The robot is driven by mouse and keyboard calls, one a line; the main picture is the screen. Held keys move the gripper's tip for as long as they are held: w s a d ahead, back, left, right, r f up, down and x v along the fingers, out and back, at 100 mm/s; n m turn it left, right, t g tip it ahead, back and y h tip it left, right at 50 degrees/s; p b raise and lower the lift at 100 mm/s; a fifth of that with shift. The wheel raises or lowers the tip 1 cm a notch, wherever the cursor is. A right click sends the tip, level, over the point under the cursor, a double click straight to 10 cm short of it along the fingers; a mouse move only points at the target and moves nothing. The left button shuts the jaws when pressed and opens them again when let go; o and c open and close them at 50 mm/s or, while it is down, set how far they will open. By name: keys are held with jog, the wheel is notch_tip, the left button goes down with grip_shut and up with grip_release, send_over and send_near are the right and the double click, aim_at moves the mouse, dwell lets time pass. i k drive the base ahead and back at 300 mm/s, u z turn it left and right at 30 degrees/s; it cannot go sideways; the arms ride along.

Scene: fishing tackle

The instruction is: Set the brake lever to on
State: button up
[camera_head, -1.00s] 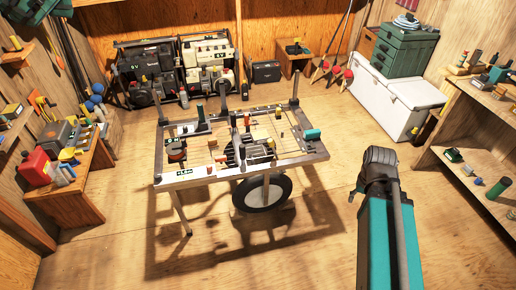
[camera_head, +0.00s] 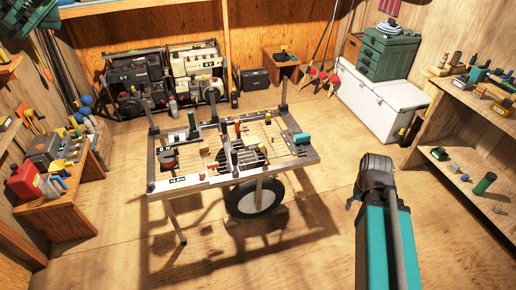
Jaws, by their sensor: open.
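A wheeled metal cart (camera_head: 290,165) with a wire-grid top stands in the middle of the floor. Several small fittings are on it, including a small upright part with an orange-red top (camera_head: 238,127). I cannot tell at this size which fitting is the brake lever, or how it is set. My arm rises at the lower right, to the right of the cart and apart from it. Only a small dark part of my gripper (camera_head: 351,204) shows at the left of the wrist; it is open, and the rest is hidden behind the arm.
A black-and-white wheel (camera_head: 255,200) is under the cart. Generators (camera_head: 165,75) stand at the back left, a white cooler (camera_head: 370,103) with a green box at the back right. A laden bench (camera_head: 70,215) is at left, shelves at right. Floor around the cart is clear.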

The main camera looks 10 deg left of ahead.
aim_at(261, 146)
jog(key=z, duration=0.05)
jog(key=i, duration=0.95)
